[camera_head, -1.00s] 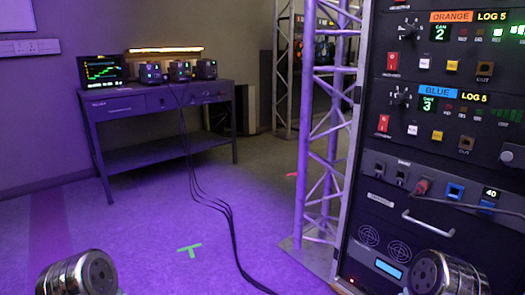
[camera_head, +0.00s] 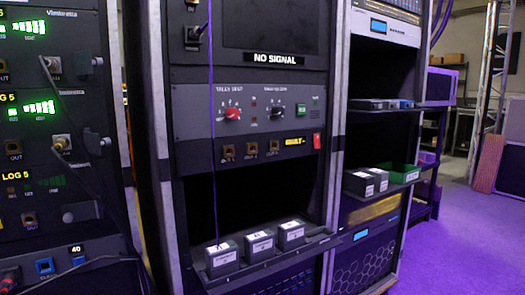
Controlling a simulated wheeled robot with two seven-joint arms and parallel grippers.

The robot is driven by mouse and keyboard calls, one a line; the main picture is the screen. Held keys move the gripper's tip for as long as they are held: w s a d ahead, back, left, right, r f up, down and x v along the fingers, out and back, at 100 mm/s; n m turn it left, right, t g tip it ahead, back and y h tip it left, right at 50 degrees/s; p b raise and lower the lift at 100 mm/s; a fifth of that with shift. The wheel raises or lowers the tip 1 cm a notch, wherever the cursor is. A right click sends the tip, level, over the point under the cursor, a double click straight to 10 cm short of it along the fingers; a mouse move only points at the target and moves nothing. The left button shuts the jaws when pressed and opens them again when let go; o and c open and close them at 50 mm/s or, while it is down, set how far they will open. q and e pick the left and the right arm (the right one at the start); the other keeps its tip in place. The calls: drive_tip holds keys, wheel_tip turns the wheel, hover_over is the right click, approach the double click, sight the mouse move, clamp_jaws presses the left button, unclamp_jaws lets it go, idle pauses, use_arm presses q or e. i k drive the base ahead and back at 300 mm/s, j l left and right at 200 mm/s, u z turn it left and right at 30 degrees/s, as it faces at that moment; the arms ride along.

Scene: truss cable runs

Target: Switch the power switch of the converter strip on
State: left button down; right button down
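I cannot tell for sure which unit is the converter strip; no label reading so is legible. A grey panel (camera_head: 250,108) in the middle rack carries a red knob, a dark knob, a small green button and several brown sockets. A red rocker switch (camera_head: 317,141) sits at its lower right, beside a yellow label (camera_head: 294,141); its position is too small to read. At the lower left, a strip with a small "40" display (camera_head: 76,249) has blue sockets (camera_head: 45,265) and a red plug (camera_head: 10,278). Neither gripper is in view.
Three small grey boxes (camera_head: 257,245) stand on a shelf jutting from the middle rack. The right rack has shelves with more boxes and a green tray (camera_head: 402,173). Dark cables hang before the left rack (camera_head: 30,130). Purple floor (camera_head: 450,240) is open at the right.

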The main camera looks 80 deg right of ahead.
sight(316, 139)
drive_tip(key=k+l+z, duration=0.1)
drive_tip(key=z, duration=2.4)
drive_tip(key=l, duration=0.1)
